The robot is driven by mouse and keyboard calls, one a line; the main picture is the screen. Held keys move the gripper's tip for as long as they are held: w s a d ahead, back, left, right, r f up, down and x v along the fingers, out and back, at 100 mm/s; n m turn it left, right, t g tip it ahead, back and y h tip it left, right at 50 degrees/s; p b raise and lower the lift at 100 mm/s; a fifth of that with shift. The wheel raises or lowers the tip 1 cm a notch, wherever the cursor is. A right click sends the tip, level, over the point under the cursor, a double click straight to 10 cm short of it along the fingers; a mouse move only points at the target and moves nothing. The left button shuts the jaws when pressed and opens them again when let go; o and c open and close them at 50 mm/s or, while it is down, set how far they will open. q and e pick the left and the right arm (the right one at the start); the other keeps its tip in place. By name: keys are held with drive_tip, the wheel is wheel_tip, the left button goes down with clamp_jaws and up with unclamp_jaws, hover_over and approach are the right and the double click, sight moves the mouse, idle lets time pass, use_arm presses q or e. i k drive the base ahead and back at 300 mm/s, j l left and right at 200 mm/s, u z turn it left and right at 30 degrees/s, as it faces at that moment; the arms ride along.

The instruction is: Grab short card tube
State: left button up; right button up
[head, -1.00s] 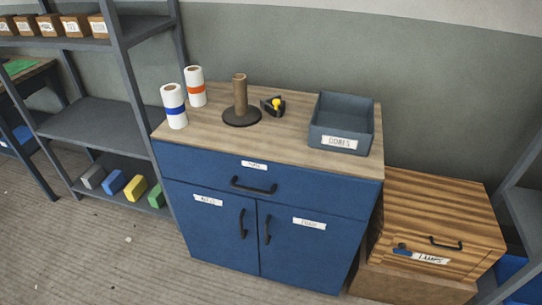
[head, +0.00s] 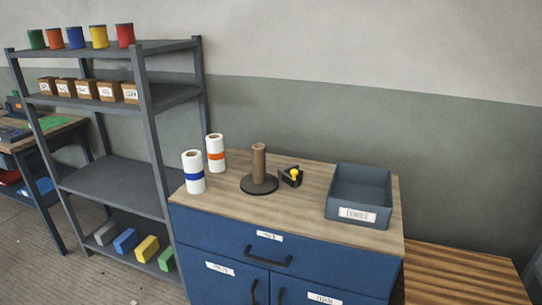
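A short brown card tube (head: 259,163) stands upright on a round dark base (head: 259,185) on the wooden top of the blue cabinet (head: 300,210). Whether it sits over a post on the base cannot be seen. Neither of my grippers shows in the head view.
White rolls with a blue band (head: 193,172) and an orange band (head: 215,153) stand left of the tube. A small black holder with a yellow knob (head: 291,176) and a grey labelled bin (head: 358,195) are to its right. A grey shelf (head: 110,188) stands left; a striped wooden box (head: 465,275) is right.

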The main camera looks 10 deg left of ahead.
sight(259, 150)
drive_tip(key=i+j+z, duration=0.45)
drive_tip(key=i+j, duration=0.35)
drive_tip(key=i, duration=0.1)
